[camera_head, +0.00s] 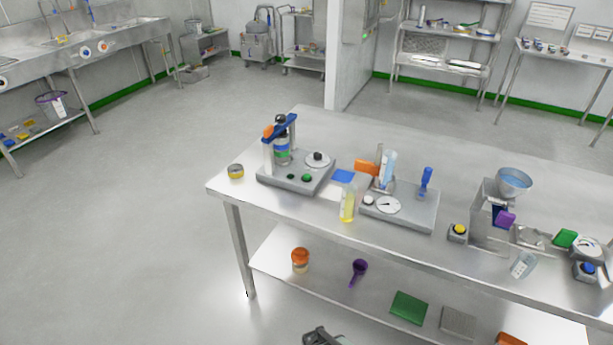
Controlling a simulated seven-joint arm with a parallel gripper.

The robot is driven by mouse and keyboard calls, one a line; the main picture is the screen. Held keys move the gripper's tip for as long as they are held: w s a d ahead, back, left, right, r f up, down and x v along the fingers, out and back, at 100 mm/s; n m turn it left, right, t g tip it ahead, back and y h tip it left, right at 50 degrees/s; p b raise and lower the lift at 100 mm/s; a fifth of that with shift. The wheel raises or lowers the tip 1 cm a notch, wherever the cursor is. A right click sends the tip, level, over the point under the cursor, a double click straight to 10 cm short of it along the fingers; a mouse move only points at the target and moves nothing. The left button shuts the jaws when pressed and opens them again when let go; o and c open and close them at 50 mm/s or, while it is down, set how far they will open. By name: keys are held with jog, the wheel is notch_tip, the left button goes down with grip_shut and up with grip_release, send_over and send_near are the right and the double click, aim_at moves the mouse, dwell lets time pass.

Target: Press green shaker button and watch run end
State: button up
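The shaker (272,177) is a grey flat-based device near the left end of the steel table. A green button (307,178) is on its front right, with a smaller dark green spot (291,176) to its left. A white dial with a black knob (317,159) is behind the button. A bottle with a green band (282,150) stands under the blue clamp bar (280,126). My gripper (324,336) shows only partly at the bottom edge, well apart from the shaker; whether it is open or shut is unclear.
The steel table (330,128) also holds a grey device with a gauge (388,205), a yellow bottle (348,204), a yellow tape roll (236,171) and a hopper (514,182). A lower shelf (330,265) carries an orange-lidded jar (300,260) and a purple scoop (358,270). Floor at left is clear.

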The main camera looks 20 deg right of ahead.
grip_shut()
dwell(1.2)
